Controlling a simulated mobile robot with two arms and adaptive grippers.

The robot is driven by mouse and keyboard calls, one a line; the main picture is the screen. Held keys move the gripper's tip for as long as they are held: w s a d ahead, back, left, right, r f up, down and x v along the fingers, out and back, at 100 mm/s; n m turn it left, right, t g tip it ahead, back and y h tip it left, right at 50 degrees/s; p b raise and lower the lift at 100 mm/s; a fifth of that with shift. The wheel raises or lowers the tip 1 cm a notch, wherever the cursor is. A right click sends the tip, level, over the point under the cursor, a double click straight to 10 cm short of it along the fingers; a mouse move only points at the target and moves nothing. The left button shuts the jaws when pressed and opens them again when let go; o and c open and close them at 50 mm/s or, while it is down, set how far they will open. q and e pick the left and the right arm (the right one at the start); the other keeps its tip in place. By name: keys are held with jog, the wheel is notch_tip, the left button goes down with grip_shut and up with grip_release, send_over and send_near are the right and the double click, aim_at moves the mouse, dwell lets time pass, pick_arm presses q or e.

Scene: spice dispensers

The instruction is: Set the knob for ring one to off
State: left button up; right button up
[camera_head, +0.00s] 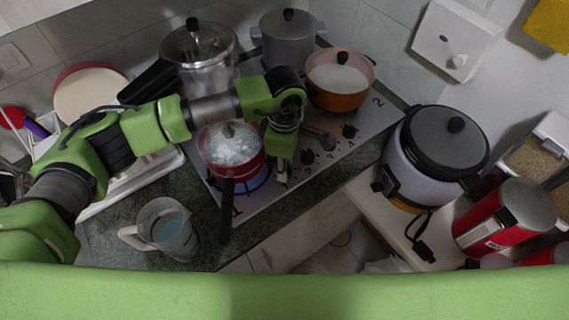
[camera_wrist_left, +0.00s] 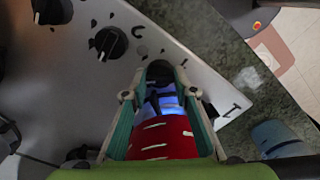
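The stove (camera_head: 270,205) carries a row of black knobs along its front. Three show in the head view, the closest one (camera_head: 308,157) right of my left gripper (camera_head: 281,172). My left gripper reaches down to the panel at the left end of that row. In the left wrist view a dark knob (camera_wrist_left: 160,72) sits between its fingertips; whether they touch it I cannot tell. Two other knobs stand clear, one here (camera_wrist_left: 108,42). The printed 1 (camera_wrist_left: 233,110) marks the stove corner by the red saucepan (camera_head: 232,162). Blue flame glows under that pan. My right gripper is out of view.
The saucepan's black handle (camera_head: 227,210) juts past the stove's front edge. An orange pot (camera_head: 340,97), a pressure cooker (camera_head: 205,78) and a grey pot (camera_head: 288,48) stand behind. A measuring jug (camera_head: 172,232) is at left. A rice cooker (camera_head: 425,160) stands at right.

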pick_arm(q)
jog(key=shift+f+n+b, duration=0.2)
jog(key=shift+n+b, duration=0.3)
jog(key=shift+b, duration=0.3)
jog(key=n+b, duration=0.3)
jog(key=b, duration=0.1)
jog(key=shift+n+b, duration=1.1)
jog(key=shift+b, duration=0.05)
jog(key=shift+r+n+b, duration=0.2)
jog(key=shift+n+b, duration=0.25)
jog(key=shift+n, duration=0.05)
jog(key=o, duration=1.1)
